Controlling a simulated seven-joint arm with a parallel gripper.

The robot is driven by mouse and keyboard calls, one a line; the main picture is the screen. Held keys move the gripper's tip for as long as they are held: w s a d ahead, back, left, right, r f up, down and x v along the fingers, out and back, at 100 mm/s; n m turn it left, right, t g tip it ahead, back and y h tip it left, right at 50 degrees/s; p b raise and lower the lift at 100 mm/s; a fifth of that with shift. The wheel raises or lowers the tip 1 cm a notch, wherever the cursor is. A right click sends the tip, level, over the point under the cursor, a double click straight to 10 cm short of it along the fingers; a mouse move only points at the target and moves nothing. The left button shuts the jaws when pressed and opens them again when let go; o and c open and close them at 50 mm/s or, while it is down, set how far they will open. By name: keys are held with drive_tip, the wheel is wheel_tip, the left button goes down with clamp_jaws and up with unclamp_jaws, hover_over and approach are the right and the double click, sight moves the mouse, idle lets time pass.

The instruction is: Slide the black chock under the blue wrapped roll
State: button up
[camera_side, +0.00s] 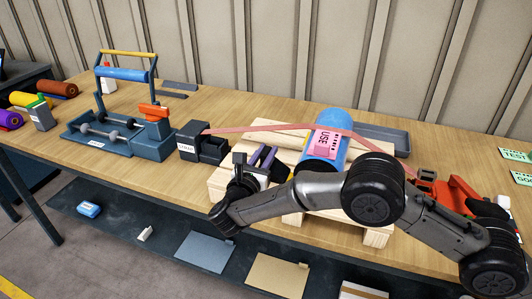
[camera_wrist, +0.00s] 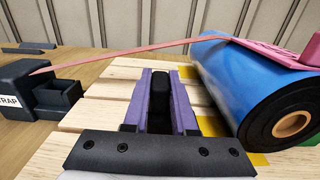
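The blue wrapped roll (camera_side: 323,143) lies on a wooden pallet, a pink strap over its top; in the wrist view the roll (camera_wrist: 245,75) is at the right, its dark end and tan core facing me. My gripper (camera_side: 264,158) is left of the roll, low over the pallet, its purple fingers pointing away from the wrist camera. In the wrist view the black chock (camera_wrist: 160,85) stands between the fingers, which appear to touch both its sides. The fingers and chock are apart from the roll. The chock's underside is hidden.
The pink strap (camera_wrist: 130,60) slopes from a black strap box (camera_side: 202,146) up to the roll, passing above and behind the fingers. Yellow marks (camera_wrist: 212,126) show on the pallet (camera_wrist: 85,115) beside the roll.

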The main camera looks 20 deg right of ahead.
sight(286, 175)
clamp_jaws()
drive_tip(key=shift+s, duration=0.1)
drive_tip(key=shift+s+d, duration=1.8)
drive_tip(key=shift+d, duration=0.1)
drive_tip(key=o, duration=0.9)
unclamp_jaws()
drive_tip(key=shift+f, duration=0.1)
drive_tip(key=shift+c, duration=0.2)
drive_tip(key=shift+s, duration=0.1)
drive_tip(key=v, duration=1.3)
drive_tip(key=shift+s+a, duration=0.2)
drive_tip(key=shift+a, duration=0.15)
